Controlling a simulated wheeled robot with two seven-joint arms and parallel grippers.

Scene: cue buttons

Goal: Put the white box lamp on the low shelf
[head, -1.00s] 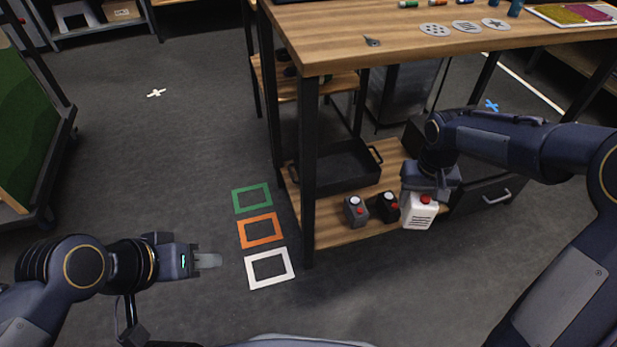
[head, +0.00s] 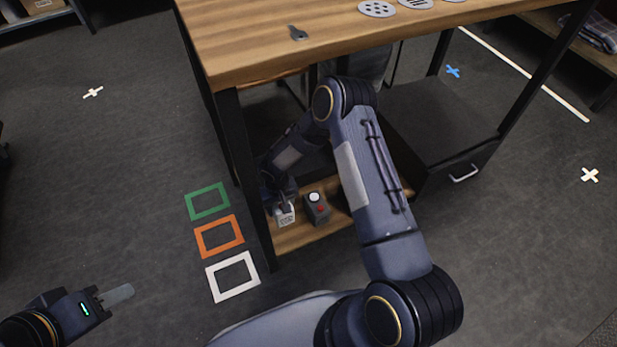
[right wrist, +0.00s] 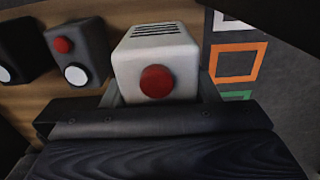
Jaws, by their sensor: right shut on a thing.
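The white box lamp (head: 285,216) with a red button is at the left end of the low shelf (head: 292,240), near the table leg. It also shows in the right wrist view (right wrist: 158,55), between the fingers of my right gripper (right wrist: 160,92), which is shut on it. In the head view my right gripper (head: 282,200) is partly hidden by my arm and the shelf's shadow. I cannot tell whether the lamp touches the shelf. My left gripper (head: 118,295) is empty over the floor at the lower left; its fingers look close together, and the gap is unclear.
A grey button box (head: 317,207) stands right of the lamp on the shelf, and a black box (right wrist: 15,50) stands beyond it. The table leg (head: 248,190) and tabletop (head: 330,50) hem in my right arm. Green, orange and white frames (head: 232,277) mark the floor at left.

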